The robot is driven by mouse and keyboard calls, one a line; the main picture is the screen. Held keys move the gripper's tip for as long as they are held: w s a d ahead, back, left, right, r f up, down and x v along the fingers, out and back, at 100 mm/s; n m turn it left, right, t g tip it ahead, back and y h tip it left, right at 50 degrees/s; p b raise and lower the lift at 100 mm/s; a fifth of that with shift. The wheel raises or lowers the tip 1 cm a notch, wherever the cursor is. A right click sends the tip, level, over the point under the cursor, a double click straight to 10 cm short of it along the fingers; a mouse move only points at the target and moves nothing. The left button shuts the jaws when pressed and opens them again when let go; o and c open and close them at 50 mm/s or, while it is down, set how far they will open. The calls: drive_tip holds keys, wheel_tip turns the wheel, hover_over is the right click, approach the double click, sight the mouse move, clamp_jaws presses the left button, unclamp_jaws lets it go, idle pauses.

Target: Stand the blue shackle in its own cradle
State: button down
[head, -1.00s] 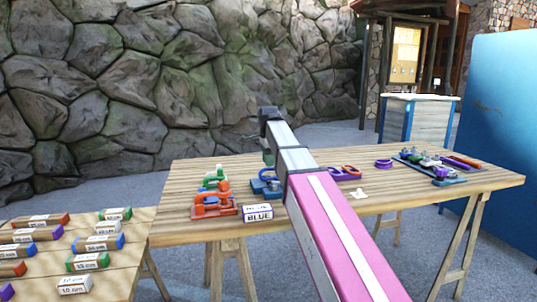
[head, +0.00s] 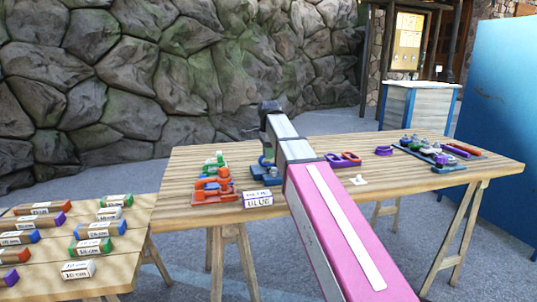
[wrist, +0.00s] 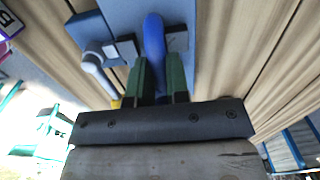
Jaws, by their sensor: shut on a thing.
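In the wrist view my gripper (wrist: 160,88), with dark green fingers, is shut on the blue shackle (wrist: 154,38), a rounded blue bar. The shackle lies between two dark blocks with grey faces on the blue cradle (wrist: 112,14). I cannot tell whether it rests fully on the cradle's base. A grey pin (wrist: 95,68) sits at the cradle's left side. In the head view the blue cradle (head: 262,180) stands behind the white BLUE label block (head: 258,199). My arm hides most of the gripper there, and a bit of blue shows beside it.
Left of the blue cradle are an orange cradle with a shackle (head: 212,188) and a green one (head: 214,163). A tray of hardware (head: 438,155) is at the far right. The front right tabletop is mostly clear.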

drive_tip(key=shift+r, duration=2.5)
